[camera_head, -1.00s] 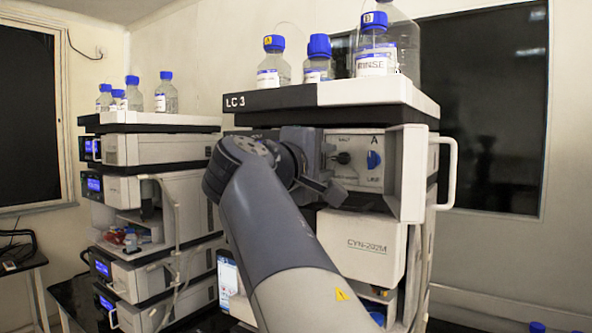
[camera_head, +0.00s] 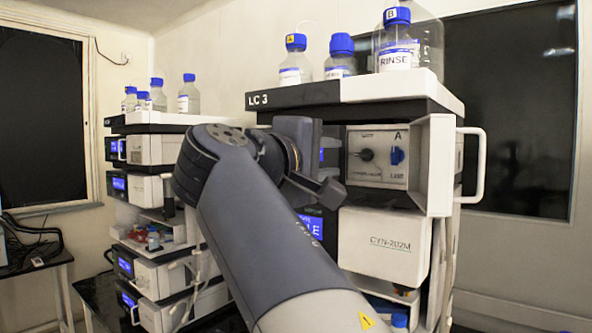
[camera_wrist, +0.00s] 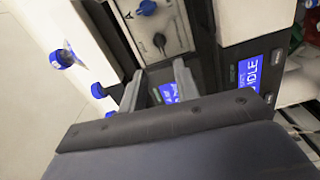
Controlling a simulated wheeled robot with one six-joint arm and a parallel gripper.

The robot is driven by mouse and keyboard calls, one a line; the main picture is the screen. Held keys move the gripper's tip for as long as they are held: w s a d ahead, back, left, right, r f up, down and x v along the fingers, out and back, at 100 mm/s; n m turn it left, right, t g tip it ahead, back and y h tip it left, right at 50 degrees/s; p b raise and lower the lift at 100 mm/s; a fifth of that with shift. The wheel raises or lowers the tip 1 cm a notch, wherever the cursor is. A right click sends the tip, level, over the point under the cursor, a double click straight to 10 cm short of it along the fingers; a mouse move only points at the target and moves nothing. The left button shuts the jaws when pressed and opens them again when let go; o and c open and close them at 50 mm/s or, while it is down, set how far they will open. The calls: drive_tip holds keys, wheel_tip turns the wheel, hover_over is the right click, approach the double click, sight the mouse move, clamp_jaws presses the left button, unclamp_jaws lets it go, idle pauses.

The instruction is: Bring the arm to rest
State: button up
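My arm reaches up across the middle of the head view, in front of the LC 3 stack (camera_head: 395,88). My gripper (camera_head: 328,191) is at the arm's far end there, partly hidden by the wrist, left of the stack's valve panel (camera_head: 378,156). In the wrist view, the two grey fingertips (camera_wrist: 157,82) are apart with nothing between them; a blue screen shows beyond the gap. The valve panel (camera_wrist: 153,27) with its blue and dark knobs lies beyond the fingers. I see no contact between gripper and stack.
Bottles with blue caps (camera_head: 395,45) stand on top of the LC 3 stack. An open white door with a handle (camera_head: 440,165) juts out at its right. A second stack (camera_head: 160,148) stands at left. An IDLE screen (camera_wrist: 247,75) shows in the wrist view.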

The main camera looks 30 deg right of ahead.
sight(362, 155)
drive_tip(key=shift+p+x, duration=1.5)
drive_tip(key=shift+x, duration=3.95)
drive_tip(key=shift+a, duration=0.1)
